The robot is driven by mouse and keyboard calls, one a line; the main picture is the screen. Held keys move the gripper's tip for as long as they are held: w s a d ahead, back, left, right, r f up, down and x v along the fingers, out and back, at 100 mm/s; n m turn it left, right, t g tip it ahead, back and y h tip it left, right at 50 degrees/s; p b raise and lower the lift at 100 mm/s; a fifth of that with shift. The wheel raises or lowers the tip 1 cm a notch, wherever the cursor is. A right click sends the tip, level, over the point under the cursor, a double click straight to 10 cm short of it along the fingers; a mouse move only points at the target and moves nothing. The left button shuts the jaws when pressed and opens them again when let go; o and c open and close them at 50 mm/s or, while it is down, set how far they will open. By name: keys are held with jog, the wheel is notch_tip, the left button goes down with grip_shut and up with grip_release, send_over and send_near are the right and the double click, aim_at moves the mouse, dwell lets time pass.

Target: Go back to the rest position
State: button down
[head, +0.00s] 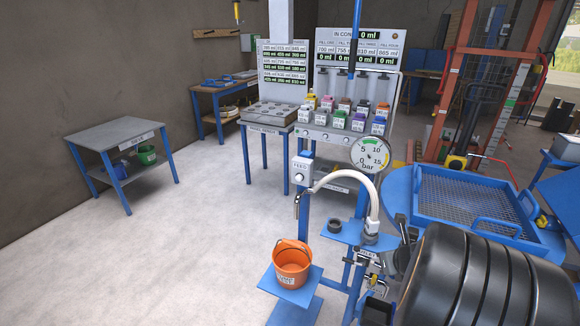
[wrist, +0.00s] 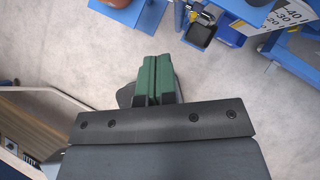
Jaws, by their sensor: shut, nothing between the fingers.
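My gripper (wrist: 151,62) shows in the wrist view with its green fingers pressed together and nothing between them. It is over bare grey floor, with blue metalwork beyond its tips. I cannot make out the gripper in the head view. An orange bucket (head: 292,266) stands upright on a low blue stand (head: 282,295) in the head view. A white curved hose (head: 366,192) arches above and to the right of it. A round bar gauge (head: 370,155) is behind the hose.
A dispensing rack with coloured bottles (head: 337,121) stands at the back centre. A grey-topped table (head: 112,130) is at the left, with a green bucket (head: 147,155) on its lower shelf. A blue mesh tray (head: 470,200) is at the right. The floor at left centre is clear.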

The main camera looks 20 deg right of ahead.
jog(key=s+a+r+m+g, duration=0.1)
jog(key=a+r+m, duration=0.2)
jog(key=a+m, duration=0.4)
jog(key=s+a+r+m+g, duration=0.1)
jog(key=a+r+m, duration=0.1)
jog(key=a+m, duration=0.6)
jog(key=s+a+r+m+g+y, duration=0.1)
jog(key=a+m, duration=0.7)
jog(key=m, duration=1.1)
notch_tip(320, 180, up, 3)
jog(key=shift+s+a+f+g, duration=0.2)
jog(key=shift+s+a+g, duration=0.05)
jog(key=shift+s+g, duration=0.3)
